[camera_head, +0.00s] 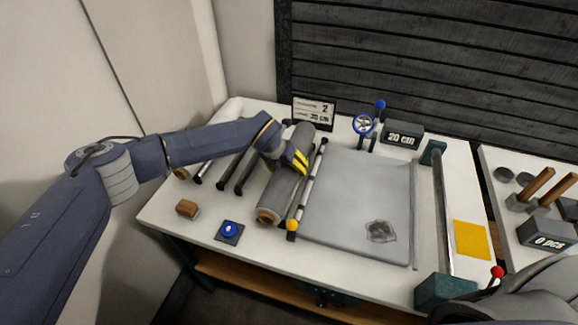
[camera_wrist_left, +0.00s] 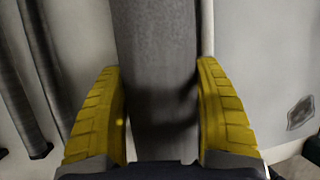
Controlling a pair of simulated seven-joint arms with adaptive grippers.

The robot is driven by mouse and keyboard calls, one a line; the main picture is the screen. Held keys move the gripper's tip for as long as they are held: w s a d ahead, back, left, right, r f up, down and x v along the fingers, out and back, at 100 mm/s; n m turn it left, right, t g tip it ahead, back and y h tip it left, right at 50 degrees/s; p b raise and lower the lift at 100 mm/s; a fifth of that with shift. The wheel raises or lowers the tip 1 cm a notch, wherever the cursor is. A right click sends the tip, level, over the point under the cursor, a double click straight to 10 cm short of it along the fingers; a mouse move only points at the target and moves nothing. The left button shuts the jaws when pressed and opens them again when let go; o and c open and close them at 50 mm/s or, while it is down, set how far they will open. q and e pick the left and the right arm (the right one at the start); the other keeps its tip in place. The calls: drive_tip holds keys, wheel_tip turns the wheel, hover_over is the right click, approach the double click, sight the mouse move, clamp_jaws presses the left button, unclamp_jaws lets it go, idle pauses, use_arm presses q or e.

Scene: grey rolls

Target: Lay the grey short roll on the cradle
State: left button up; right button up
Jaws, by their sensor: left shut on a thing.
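The grey roll (camera_head: 279,194), with a brown core end, lies lengthwise left of the flat grey sheet (camera_head: 350,200). My left gripper (camera_head: 299,161) is shut on the roll near its middle, from above. In the left wrist view the roll (camera_wrist_left: 157,60) runs between the yellow fingers of the left gripper (camera_wrist_left: 162,115). I cannot tell whether the roll is resting or slightly lifted. Dark parallel bars (camera_head: 232,170) lie to its left; I cannot tell for sure which part is the cradle. My right gripper is not in view.
A blue button (camera_head: 229,230) and a brown block (camera_head: 187,208) sit at the front left. A thin rail with a yellow knob (camera_head: 292,225) stands right of the roll. A display (camera_head: 314,111), a blue handwheel (camera_head: 364,124) and a "20 cm" box (camera_head: 402,134) stand behind.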

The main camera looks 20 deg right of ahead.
use_arm(q)
drive_tip(key=o, duration=1.7)
drive_tip(key=v, duration=1.2)
drive_tip(key=shift+r, duration=0.1)
